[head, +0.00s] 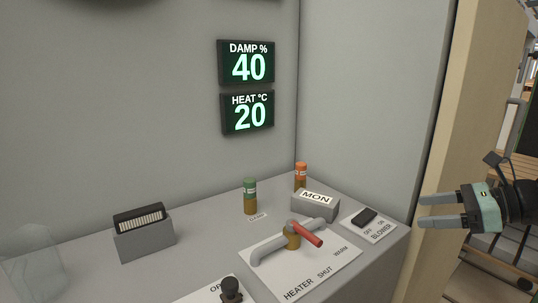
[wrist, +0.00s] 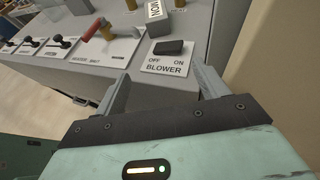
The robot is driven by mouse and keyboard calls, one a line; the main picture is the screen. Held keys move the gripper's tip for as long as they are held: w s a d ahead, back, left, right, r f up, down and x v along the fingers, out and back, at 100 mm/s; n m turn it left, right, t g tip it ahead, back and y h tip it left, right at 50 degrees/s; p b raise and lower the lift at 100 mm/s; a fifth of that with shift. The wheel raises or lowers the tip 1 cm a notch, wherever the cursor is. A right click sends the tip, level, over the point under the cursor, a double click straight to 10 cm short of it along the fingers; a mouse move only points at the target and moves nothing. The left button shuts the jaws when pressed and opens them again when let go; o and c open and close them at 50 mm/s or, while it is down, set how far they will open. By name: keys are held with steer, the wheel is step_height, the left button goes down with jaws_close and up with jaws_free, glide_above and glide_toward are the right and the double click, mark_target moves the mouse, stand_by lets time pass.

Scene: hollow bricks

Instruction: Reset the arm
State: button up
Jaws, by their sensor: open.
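My gripper (head: 442,211) is at the right side of the head view, beside the control bench and off its right edge. Its two fingers are apart with nothing between them. In the wrist view my gripper (wrist: 163,92) points toward the bench's front right corner. The blower switch (head: 364,216), a black rocker on a white plate, lies just beyond the fingertips and also shows in the wrist view (wrist: 169,47). The red heater lever (head: 306,235) sits on a grey pipe over the plate marked HEATER, SHUT and WARM.
The bench (head: 195,243) carries a MON block (head: 316,203), a green-capped bottle (head: 250,196), an orange-capped bottle (head: 300,177) and a grey slotted box (head: 144,238). Wall displays read damp 40 (head: 247,64) and heat 20 (head: 248,113). A wooden post (head: 446,130) stands close to my gripper.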

steer(key=s+a+r+n+g+h+p, duration=0.2)
steer(key=s+a+n+h+p, duration=0.3)
steer(key=s+a+n, duration=0.4)
steer(key=s+a+r+n+g+h+p, duration=0.3)
steer(key=s+a+n, duration=0.6)
steer(key=s+n, duration=0.7)
steer(key=n+g+h+p, duration=0.2)
steer(key=n+h, duration=0.1)
steer(key=n, duration=0.3)
steer(key=shift+a+r+n, duration=0.15)
steer(key=shift+r+n, duration=0.05)
steer(key=shift+n, duration=0.2)
